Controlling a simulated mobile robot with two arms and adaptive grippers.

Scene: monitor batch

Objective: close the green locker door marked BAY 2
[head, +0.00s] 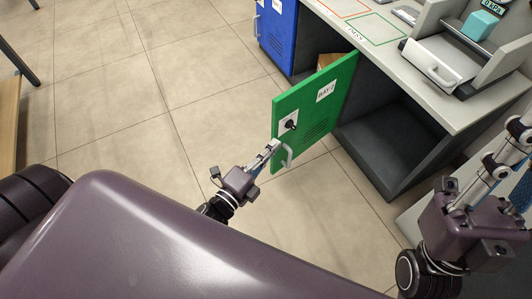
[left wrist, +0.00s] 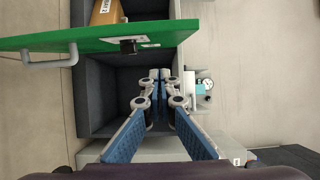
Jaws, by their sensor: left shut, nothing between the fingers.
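The green locker door (head: 308,105) marked BAY 2 stands swung open from the desk in the head view. It has a lock plate (head: 288,123) and a pale bar handle (head: 287,156). In the left wrist view the door (left wrist: 190,33) shows nearly edge-on, its handle (left wrist: 48,60) at the left. The dark locker bay (head: 385,140) is open. My left gripper (head: 272,146) is shut and empty, its tips by the door's free edge near the handle; contact is unclear. Its fingers (left wrist: 160,75) also show shut in the left wrist view. My right gripper (head: 515,135) is at the right, its tips unclear.
A blue locker door (head: 277,32) stands beyond the green one. A brown box (left wrist: 107,12) shows behind the green door. The desk top (head: 395,60) carries a grey instrument with a drawer (head: 432,65) and a teal block (head: 480,25).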

